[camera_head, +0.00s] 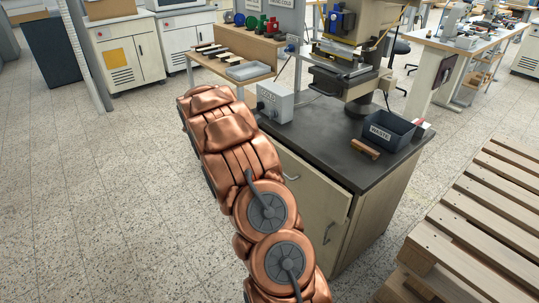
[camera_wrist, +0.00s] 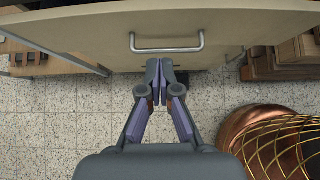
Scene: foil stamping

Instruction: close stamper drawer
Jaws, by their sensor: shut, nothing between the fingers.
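The stamper cabinet (camera_head: 368,222) has a dark worktop and carries the stamping press (camera_head: 345,70). Its pale drawer front (camera_head: 315,185) has a metal bar handle (camera_head: 291,177). The front seems to stand a little forward of the cabinet body, but my arm hides much of it. In the wrist view the drawer front (camera_wrist: 85,35) spans the top, with the handle (camera_wrist: 166,48) near the middle. My gripper (camera_wrist: 160,65) is shut and empty, its tips just below the handle in the picture; contact cannot be told. The head view hides my gripper behind my arm.
A pallet stack (camera_head: 475,225) stands at right. Speckled floor (camera_head: 100,200) is clear at left. Wooden pieces (camera_wrist: 275,65) show at wrist-view right.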

